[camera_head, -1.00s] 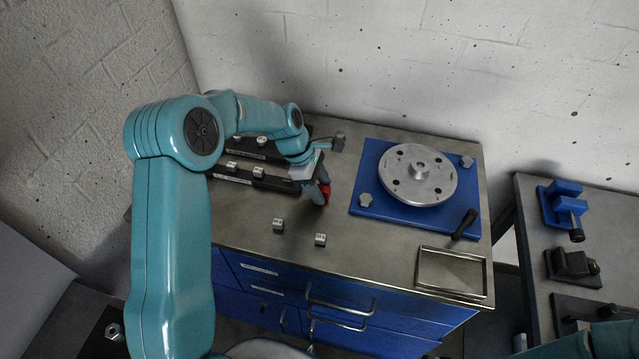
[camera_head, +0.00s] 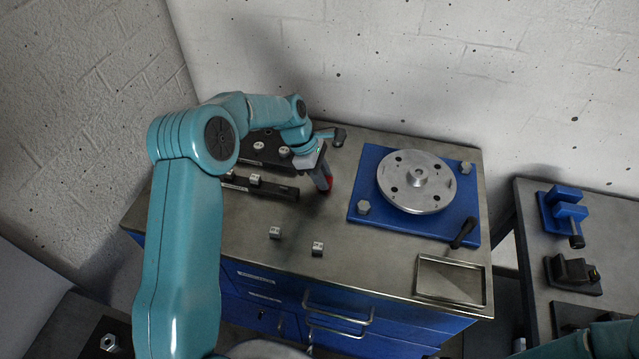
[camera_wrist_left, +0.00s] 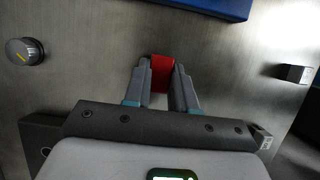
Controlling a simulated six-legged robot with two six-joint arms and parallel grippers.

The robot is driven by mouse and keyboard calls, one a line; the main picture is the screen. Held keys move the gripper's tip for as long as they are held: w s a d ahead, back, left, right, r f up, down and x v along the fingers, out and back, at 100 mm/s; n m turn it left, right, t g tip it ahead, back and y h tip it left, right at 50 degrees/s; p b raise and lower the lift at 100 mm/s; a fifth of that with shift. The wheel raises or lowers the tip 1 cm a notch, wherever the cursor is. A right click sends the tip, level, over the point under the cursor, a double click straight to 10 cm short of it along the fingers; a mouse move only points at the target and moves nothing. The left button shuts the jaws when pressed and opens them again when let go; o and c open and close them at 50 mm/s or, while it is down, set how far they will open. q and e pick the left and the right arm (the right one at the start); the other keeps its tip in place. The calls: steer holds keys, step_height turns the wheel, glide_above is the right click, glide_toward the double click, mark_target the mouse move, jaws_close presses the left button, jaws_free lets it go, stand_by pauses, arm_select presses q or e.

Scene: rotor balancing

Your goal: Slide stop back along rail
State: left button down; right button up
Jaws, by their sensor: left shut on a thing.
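My left gripper (camera_head: 325,181) points down over the middle of the bench, between the black racks and the blue base plate. It is shut on a red block, the stop (camera_head: 329,184), low near the bench top. The left wrist view shows the red stop (camera_wrist_left: 161,74) between the two grey fingers (camera_wrist_left: 161,88). The stop's lower part is hidden by the fingers. No rail can be made out clearly under it, and I cannot tell whether it touches one. My right gripper is not in view.
A metal rotor disc (camera_head: 416,181) sits on the blue plate (camera_head: 362,226) to the right. Two small metal blocks (camera_head: 275,232) (camera_head: 318,248) stand in front. A black rack (camera_head: 283,191) lies left, a tray (camera_head: 449,281) front right. A dark knob (camera_wrist_left: 25,51) shows in the wrist view.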

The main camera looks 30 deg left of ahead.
mark_target(332, 172)
arm_select(q)
steer(key=w, duration=0.2)
steer(key=w+a, duration=0.1)
steer(key=w, duration=0.1)
steer(key=shift+w+f+p, duration=0.2)
steer(key=shift+w+p, duration=0.15)
steer(key=shift+w, duration=0.05)
steer(key=shift+s, duration=0.1)
steer(key=c, duration=1)
jaws_free()
steer(key=shift+c, duration=0.2)
steer(key=shift+o, duration=0.6)
steer(key=shift+w+a, duration=0.1)
steer(key=shift+w, duration=0.1)
steer(key=v, duration=1.6)
steer(key=shift+r, duration=0.15)
steer(key=shift+s+a, duration=0.15)
